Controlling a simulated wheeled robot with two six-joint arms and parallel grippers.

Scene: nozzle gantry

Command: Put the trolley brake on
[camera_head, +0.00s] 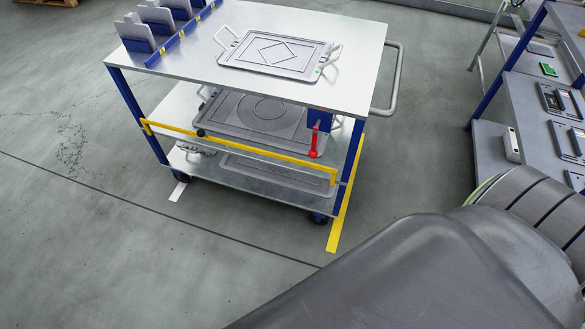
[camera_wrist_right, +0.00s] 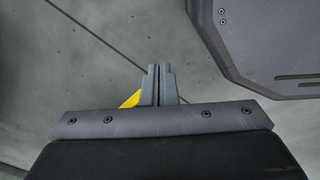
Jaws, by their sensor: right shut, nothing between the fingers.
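The trolley (camera_head: 350,75) stands in the upper middle of the head view, with a grey top, blue legs and lower shelves. A red lever (camera_head: 314,142) hangs down from a blue block (camera_head: 321,121) at its near right corner; I take it for the brake. The lever points downward. My right gripper (camera_wrist_right: 160,70) shows only in the wrist view, its two fingers shut together and empty above the grey floor. It is apart from the lever, which does not show in that view. My left gripper is in neither view.
A yellow bar (camera_head: 240,147) runs along the trolley's near side. Grey trays (camera_head: 280,54) lie on its top and shelves. A yellow floor strip (camera_head: 345,205) lies by its right legs. A shelf rack (camera_head: 495,150) stands at right. Floor in front is clear.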

